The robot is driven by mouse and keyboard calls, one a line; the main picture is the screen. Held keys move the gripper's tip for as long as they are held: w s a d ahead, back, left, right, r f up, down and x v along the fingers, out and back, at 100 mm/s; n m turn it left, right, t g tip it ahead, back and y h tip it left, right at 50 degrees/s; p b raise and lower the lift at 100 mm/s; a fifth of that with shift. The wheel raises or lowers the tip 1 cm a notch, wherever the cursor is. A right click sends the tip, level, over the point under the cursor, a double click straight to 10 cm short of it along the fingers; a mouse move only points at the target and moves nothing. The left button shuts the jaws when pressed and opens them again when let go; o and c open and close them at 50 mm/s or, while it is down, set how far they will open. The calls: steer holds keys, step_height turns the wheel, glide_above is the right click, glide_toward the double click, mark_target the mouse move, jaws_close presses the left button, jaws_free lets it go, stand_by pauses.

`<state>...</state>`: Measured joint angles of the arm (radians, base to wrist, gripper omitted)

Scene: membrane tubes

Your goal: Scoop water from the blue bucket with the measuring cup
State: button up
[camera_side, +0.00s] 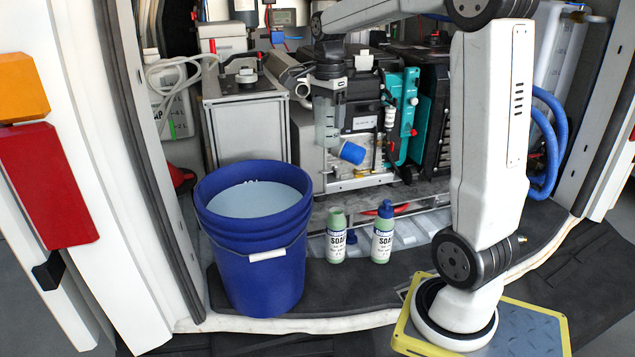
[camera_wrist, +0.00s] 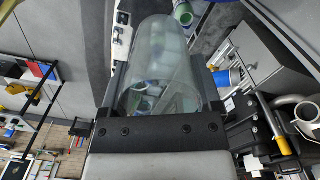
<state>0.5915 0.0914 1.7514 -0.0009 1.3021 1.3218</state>
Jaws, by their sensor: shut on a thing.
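The blue bucket (camera_side: 250,265) stands upright on the dark floor at the left of the side view. Pale water (camera_side: 258,200) fills it to a little below the rim. My gripper (camera_side: 328,88) is up and to the right of the bucket, well above its rim. It is shut on the clear measuring cup (camera_side: 327,122), which hangs below it in the side view. In the wrist view the cup (camera_wrist: 160,65) is a see-through cylinder between the two dark fingers. I cannot see any water in the cup.
The bucket's handle (camera_side: 267,255) hangs down in front. Machinery (camera_side: 360,120) fills the space behind my gripper, and a grey cabinet (camera_side: 245,125) stands behind the bucket. The space over the bucket looks clear.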

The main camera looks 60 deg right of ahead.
steer(key=w+a+f+n, duration=0.1)
steer(key=w+a+n, duration=0.25)
steer(key=w, duration=0.45)
steer(key=w+a+f+n, duration=0.1)
steer(key=w+a+n, duration=0.1)
steer(key=w+a, duration=0.4)
steer(key=shift+m, duration=0.25)
steer(key=shift+w+d+f, duration=0.2)
steer(key=shift+f, duration=0.55)
steer(key=shift+w+d+f, duration=0.2)
steer(key=shift+f, duration=0.55)
steer(key=shift+w+d+f, duration=0.2)
steer(key=shift+f, duration=0.55)
steer(key=shift+f, duration=0.2)
step_height(320, 180, down, 22)
steer(key=shift+r, duration=0.25)
steer(key=shift+r, duration=0.3)
stand_by(1.3)
